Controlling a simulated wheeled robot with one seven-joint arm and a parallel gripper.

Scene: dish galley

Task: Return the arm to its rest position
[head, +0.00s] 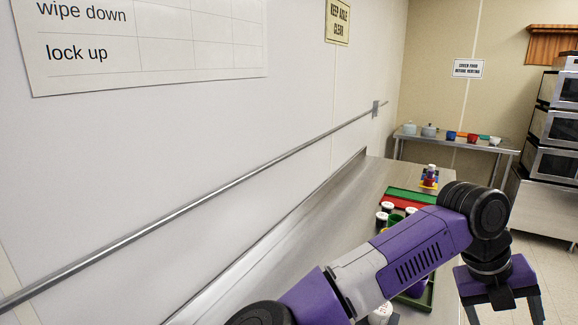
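My arm reaches from the bottom of the head view over the steel counter (292,257) and bends down at its far end. My gripper (503,312) hangs at the lower right, pointing down, to the right of the counter items. Its two dark fingers stand wide apart, with their tips near or past the bottom edge. I see nothing held between them, though the space below the frame is hidden.
White-capped jars (387,207) and a dark green tray (427,297) lie close by, partly hidden behind my arm. Red (398,202) and green (408,195) boards lie beyond. A back table (455,139) holds pots and bowls; microwaves (553,128) are stacked at right. A wall rail (240,174) runs left.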

